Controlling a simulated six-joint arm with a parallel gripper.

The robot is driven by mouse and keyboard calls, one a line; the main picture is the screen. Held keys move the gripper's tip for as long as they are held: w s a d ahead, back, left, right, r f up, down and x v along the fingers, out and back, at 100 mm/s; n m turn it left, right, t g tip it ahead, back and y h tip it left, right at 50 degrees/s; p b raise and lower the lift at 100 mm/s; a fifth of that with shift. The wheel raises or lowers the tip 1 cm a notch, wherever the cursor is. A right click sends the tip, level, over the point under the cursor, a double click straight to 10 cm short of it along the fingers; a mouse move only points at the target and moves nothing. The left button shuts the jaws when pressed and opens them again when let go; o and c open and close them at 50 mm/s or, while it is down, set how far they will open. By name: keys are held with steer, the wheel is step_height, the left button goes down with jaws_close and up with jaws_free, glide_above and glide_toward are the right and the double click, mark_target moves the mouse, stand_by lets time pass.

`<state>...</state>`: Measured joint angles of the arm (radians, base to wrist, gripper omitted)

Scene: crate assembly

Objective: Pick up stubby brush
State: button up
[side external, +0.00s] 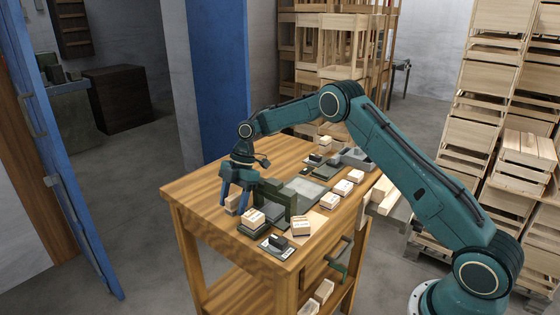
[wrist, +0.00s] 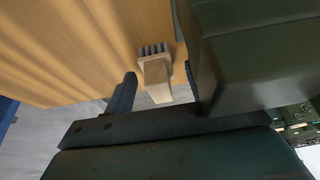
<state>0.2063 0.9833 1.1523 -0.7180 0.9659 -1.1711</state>
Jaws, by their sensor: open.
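The stubby brush, a short pale wooden block with dark bristles at one end, shows in the wrist view (wrist: 156,76). In the side view it appears as a small wooden piece (side external: 232,204) near the table's left part. My gripper (side external: 233,207) points down over it with its blue fingers open. In the wrist view the brush lies between the dark left finger and the right side of my gripper (wrist: 159,74), with a visible gap on the left. The right finger is mostly hidden, so contact on that side cannot be told.
A dark green fixture (side external: 276,195) stands close to the right of my gripper and fills the wrist view's upper right (wrist: 250,50). Several boxed wooden blocks (side external: 301,226) and grey plates lie on the wooden table (side external: 188,197). The table's left end is clear.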

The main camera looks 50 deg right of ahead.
mark_target(234, 196)
steer(key=c, duration=1.1)
steer(key=shift+r, duration=5)
steer(key=o, duration=0.3)
steer(key=shift+c, duration=0.9)
steer(key=shift+d, duration=0.15)
